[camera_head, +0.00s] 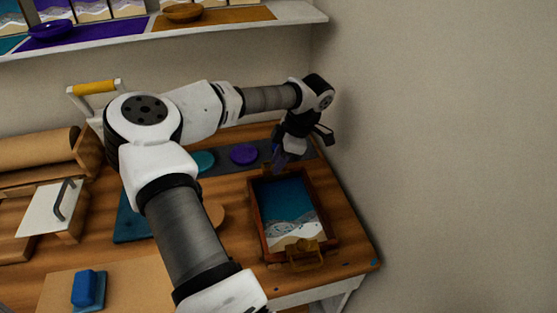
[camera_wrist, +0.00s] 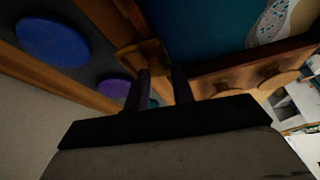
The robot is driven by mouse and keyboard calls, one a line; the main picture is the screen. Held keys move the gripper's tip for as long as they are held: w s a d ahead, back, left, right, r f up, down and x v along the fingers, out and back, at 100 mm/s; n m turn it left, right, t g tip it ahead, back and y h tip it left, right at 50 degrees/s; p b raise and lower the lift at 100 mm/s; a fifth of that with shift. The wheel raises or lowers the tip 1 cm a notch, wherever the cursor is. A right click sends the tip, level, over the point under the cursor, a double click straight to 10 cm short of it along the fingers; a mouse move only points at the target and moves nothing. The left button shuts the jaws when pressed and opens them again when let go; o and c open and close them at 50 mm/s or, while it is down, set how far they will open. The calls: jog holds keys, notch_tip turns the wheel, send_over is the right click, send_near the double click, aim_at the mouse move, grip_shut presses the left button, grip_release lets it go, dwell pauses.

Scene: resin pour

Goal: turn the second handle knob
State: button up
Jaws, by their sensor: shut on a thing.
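A wooden-framed tray (camera_head: 333,236) with a teal, white and sand-coloured resin picture lies on the workbench by the right wall. A brass-coloured handle (camera_head: 303,255) sits on its near end. In the wrist view the fingers of my gripper (camera_wrist: 161,75) are on either side of a small brown knob (camera_wrist: 152,50) at the tray's frame. They are closed on it. How far the knob is turned cannot be told.
Purple (camera_head: 244,153) and teal (camera_head: 204,160) discs lie on a dark strip left of my gripper. The wall (camera_head: 430,150) is close on the right. A blue block (camera_head: 87,288) lies at front left. A shelf (camera_head: 200,35) runs above the bench.

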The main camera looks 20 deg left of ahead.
jog(key=o, duration=1)
jog(key=b+v, duration=0.1)
jog(key=v, duration=1.1)
jog(key=shift+b, duration=0.35)
jog(key=shift+s, duration=0.1)
